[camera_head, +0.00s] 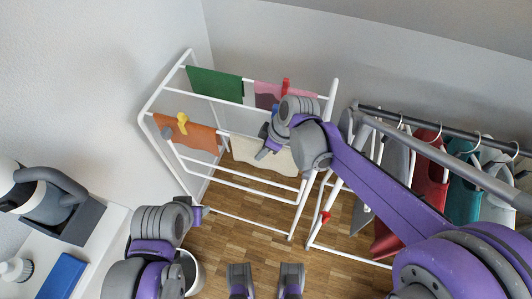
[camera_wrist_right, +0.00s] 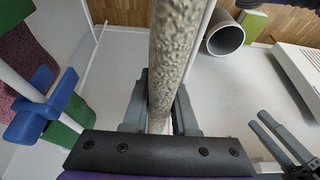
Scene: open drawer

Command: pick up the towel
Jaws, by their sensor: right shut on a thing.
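The cream towel (camera_head: 262,156) hangs over a rail of the white drying rack (camera_head: 230,171). My right gripper (camera_head: 265,146) is at its upper part, and its arm link hides some of the towel's right side. In the right wrist view the speckled beige towel (camera_wrist_right: 176,50) shows as a narrow upright strip between the grey fingers. The right gripper (camera_wrist_right: 160,105) is shut on it. My left arm (camera_head: 160,222) is at the lower left, away from the rack, and its finger opening cannot be made out.
Green (camera_head: 214,84), pink (camera_head: 270,90) and orange (camera_head: 188,133) cloths hang on the rack. A clothes rail with garments (camera_head: 430,172) stands at right. A white bin (camera_head: 195,272) and a counter (camera_head: 100,245) are lower left.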

